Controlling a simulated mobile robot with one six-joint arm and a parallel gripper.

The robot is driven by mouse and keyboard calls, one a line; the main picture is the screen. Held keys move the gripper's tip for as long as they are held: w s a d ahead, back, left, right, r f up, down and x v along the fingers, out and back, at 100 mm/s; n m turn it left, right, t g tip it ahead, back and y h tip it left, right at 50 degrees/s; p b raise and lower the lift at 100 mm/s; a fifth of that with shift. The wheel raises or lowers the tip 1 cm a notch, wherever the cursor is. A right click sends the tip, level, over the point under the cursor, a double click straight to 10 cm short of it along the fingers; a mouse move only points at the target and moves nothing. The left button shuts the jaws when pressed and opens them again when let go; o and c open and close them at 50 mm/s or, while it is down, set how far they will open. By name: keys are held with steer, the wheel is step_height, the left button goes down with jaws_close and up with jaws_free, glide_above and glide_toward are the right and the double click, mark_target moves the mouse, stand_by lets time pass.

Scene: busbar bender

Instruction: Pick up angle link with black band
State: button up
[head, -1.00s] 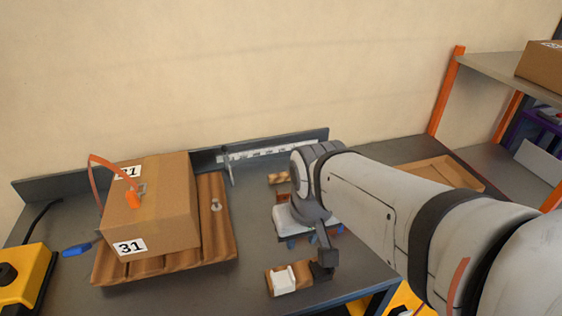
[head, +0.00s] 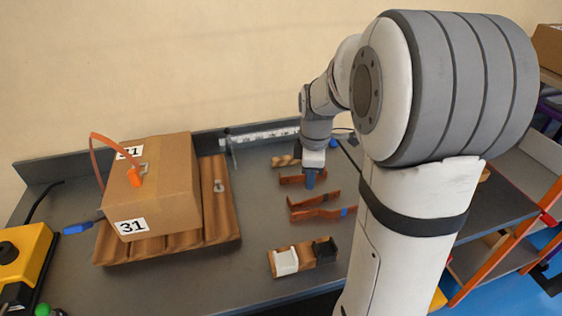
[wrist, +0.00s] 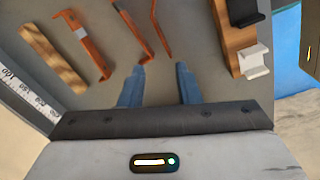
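Three bent copper-coloured links lie on the grey bench under my gripper. The rearmost link (head: 288,181) has a pale grey band in the wrist view (wrist: 99,62). The middle link (head: 308,203) shows no clear band; it is also in the wrist view (wrist: 130,32). The front link (head: 318,214) has a dark bluish mark near its right end; in the wrist view (wrist: 161,35) its far end is cut off. I cannot make out a black band for certain. My gripper (wrist: 159,82) is open and empty, its blue fingers apart near the link ends.
A wooden block (wrist: 234,38) with white and black clips lies in front of the links. A small wood piece (head: 285,160) and a ruler (head: 262,138) lie behind. A carton (head: 155,190) on a corrugated brown tray (head: 222,215) stands left. Bench between tray and links is clear.

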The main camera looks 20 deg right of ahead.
mark_target(327, 197)
steer(key=w+d+f+n, duration=0.1)
steer(key=f, duration=0.3)
steer(key=w+d+f+n, duration=0.1)
steer(key=w+f+n, duration=0.1)
steer(key=f, duration=0.3)
steer(key=w+d+f+n, duration=0.1)
steer(key=w+f+n, duration=0.1)
steer(key=f, duration=0.2)
steer(key=shift+d+f+g, duration=0.3)
steer(key=shift+f+g, duration=0.1)
jaws_close()
steer(key=shift+r, duration=0.1)
